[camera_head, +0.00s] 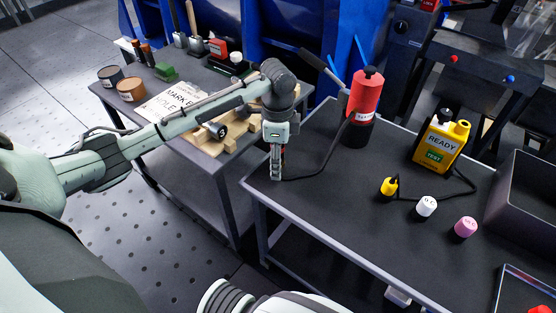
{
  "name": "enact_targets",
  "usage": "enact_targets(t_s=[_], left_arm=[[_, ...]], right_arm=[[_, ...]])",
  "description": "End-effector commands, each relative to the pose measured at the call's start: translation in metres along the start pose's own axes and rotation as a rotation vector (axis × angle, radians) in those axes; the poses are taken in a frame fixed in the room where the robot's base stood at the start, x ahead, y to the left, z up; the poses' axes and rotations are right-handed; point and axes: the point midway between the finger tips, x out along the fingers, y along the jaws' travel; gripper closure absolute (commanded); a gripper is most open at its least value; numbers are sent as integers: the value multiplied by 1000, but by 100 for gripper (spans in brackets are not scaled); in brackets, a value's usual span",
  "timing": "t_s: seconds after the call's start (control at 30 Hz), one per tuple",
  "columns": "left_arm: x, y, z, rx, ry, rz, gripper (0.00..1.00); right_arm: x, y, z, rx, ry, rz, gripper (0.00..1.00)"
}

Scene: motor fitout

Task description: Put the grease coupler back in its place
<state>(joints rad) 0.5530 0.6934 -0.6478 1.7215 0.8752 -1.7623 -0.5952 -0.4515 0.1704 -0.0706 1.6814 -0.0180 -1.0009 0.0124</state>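The red and black grease pump (364,103) stands upright near the back left of the right-hand table, its lever sticking out to the upper left. A black hose (327,163) runs from it down to the fingertips of my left gripper (276,177). The grease coupler at the hose end cannot be made out; the gripper hides that spot. My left gripper points down at the table's left edge, its fingertips low by the top. I see its fingers nearly edge-on, so their opening is unclear. My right gripper is out of view.
A yellow READY tester (441,141) with a cabled yellow-black plug (389,187), a white cap (426,206) and a pink cap (465,227) stand on the right table (340,222). A dark bin (525,205) is at right. The left table (222,176) holds cans and wooden blocks.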

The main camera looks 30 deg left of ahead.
Motion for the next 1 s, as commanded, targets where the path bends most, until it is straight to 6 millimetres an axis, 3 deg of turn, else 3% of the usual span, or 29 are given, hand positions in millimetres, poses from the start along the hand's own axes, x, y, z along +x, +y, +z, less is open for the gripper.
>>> enact_targets(t_s=[0.53, 0.7, 1.0], left_arm=[[-101, -1, 0, -1, 2, -5, 51], [-115, 0, 0, 0, 2, -2, 51], [-118, 0, 0, 0, 1, -2, 51]], right_arm=[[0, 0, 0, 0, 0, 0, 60], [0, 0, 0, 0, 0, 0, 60], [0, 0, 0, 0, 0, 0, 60]])
